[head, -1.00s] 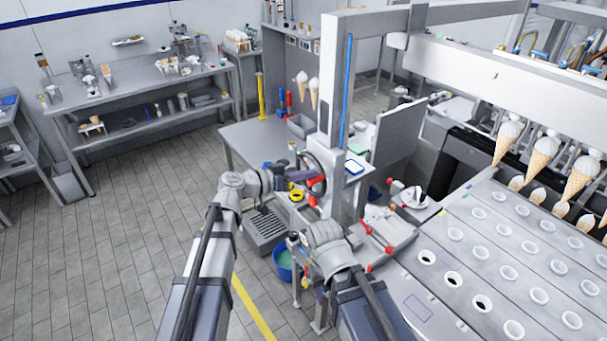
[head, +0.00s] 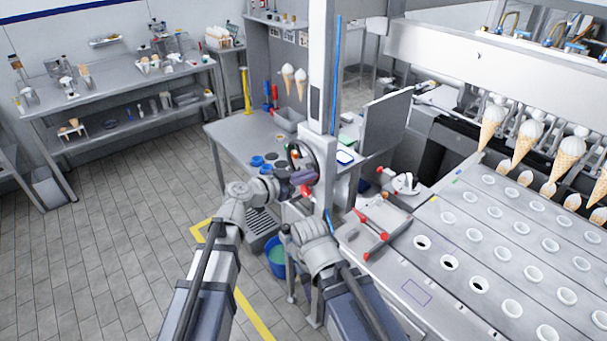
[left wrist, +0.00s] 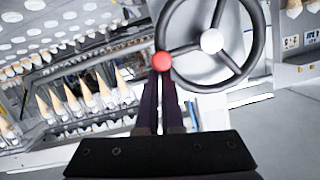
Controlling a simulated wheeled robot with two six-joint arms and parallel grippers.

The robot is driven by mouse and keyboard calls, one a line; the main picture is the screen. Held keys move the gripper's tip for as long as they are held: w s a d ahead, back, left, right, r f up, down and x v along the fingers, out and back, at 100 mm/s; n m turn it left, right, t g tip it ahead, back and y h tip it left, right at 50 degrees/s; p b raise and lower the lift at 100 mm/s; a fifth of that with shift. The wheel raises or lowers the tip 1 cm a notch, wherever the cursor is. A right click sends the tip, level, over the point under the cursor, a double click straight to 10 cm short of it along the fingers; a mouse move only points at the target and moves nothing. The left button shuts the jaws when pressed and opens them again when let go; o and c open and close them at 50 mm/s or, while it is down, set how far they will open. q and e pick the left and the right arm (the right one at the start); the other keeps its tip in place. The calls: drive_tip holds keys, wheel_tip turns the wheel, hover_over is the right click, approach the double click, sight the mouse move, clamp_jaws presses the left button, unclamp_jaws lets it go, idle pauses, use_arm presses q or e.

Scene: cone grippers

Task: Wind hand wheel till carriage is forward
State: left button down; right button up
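The hand wheel (head: 299,151) has a dark rim and stands upright on the grey machine post. In the left wrist view the wheel (left wrist: 255,52) fills the upper right, with a pale hub and a red knob (left wrist: 162,62) on its lower left rim. My left gripper (left wrist: 161,76) has its dark fingers close together with their tips at this knob, and it looks shut on it. In the head view my left gripper (head: 283,187) is beside the wheel, its fingertips unclear. My right gripper (head: 296,237) is lower, away from the wheel; its fingers cannot be made out. I cannot pick out the carriage surely.
A grey bench (head: 232,135) stands behind the wheel. A conveyor with round holders (head: 450,262) and hanging cones (head: 530,137) lies to the right. A blue bucket (head: 277,258) stands low near my right arm. The tiled floor at left is clear.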

use_arm(q)
drive_tip(key=w+a+f+m+t+b, duration=0.1)
drive_tip(key=w+f+m+b, duration=0.1)
drive_tip(key=f+b, duration=0.3)
drive_tip(key=w+a+f+m+t+y+b, duration=0.1)
drive_tip(key=w+f+m+b, duration=0.1)
drive_tip(key=f+m+b, duration=0.3)
drive_tip(key=shift+a+f+t+b, duration=0.2)
drive_tip(key=shift+a+t+b, duration=0.15)
drive_tip(key=shift+b, duration=0.55)
use_arm(e)
wheel_tip(320, 180, down, 13)
drive_tip(key=shift+r, duration=0.2)
use_arm(q)
drive_tip(key=shift+w+a, duration=0.1)
drive_tip(key=shift+a, duration=0.1)
drive_tip(key=shift+d, duration=0.1)
